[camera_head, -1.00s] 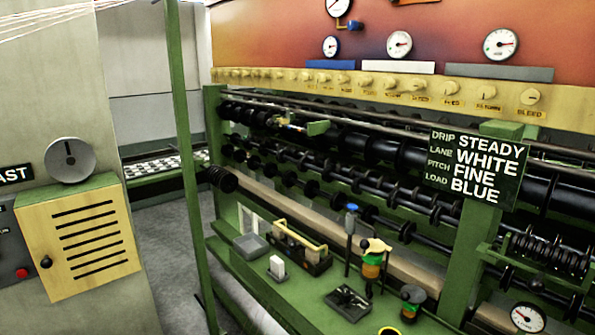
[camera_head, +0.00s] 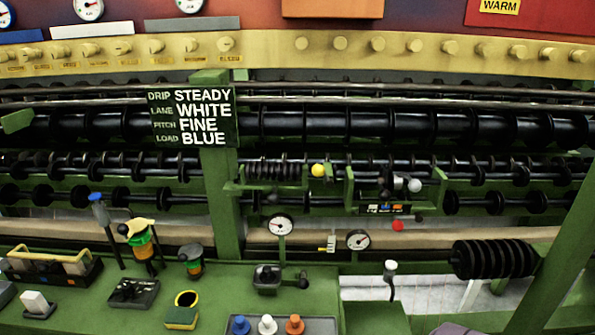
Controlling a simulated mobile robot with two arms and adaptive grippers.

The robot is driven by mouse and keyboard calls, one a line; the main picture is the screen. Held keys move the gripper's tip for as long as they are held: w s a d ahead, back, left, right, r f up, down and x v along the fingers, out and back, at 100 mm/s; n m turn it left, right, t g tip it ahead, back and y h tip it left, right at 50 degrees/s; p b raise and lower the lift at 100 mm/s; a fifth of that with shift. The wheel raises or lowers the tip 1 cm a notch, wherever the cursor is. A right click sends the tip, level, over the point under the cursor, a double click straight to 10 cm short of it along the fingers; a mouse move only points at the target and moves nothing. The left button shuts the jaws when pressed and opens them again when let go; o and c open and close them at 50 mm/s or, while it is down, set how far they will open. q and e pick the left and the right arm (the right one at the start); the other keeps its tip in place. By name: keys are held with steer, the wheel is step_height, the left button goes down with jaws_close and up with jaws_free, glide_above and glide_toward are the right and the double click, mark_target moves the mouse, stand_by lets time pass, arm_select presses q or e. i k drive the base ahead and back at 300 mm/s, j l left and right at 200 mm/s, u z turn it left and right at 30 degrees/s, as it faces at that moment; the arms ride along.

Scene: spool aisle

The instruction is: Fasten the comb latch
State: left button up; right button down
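I cannot tell for sure which part is the comb latch. A dark, finely toothed comb-like row (camera_head: 275,170) sits on a green bracket right of the sign post. A yellow ball knob (camera_head: 318,170) is at its right end. Further right, a green bracket frame (camera_head: 349,190) carries a white ball knob (camera_head: 414,185) and a small label plate (camera_head: 384,208). A red ball (camera_head: 397,225) hangs below. Whether any latch is open or fastened is too small to tell. Neither gripper is in view.
A sign (camera_head: 192,118) reads drip steady, lane white, pitch fine, load blue. A black ribbed roll (camera_head: 495,259) sits at right.

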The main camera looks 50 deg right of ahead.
mark_target(318, 170)
steer(key=z, duration=1.55)
steer(key=k+l, duration=0.05)
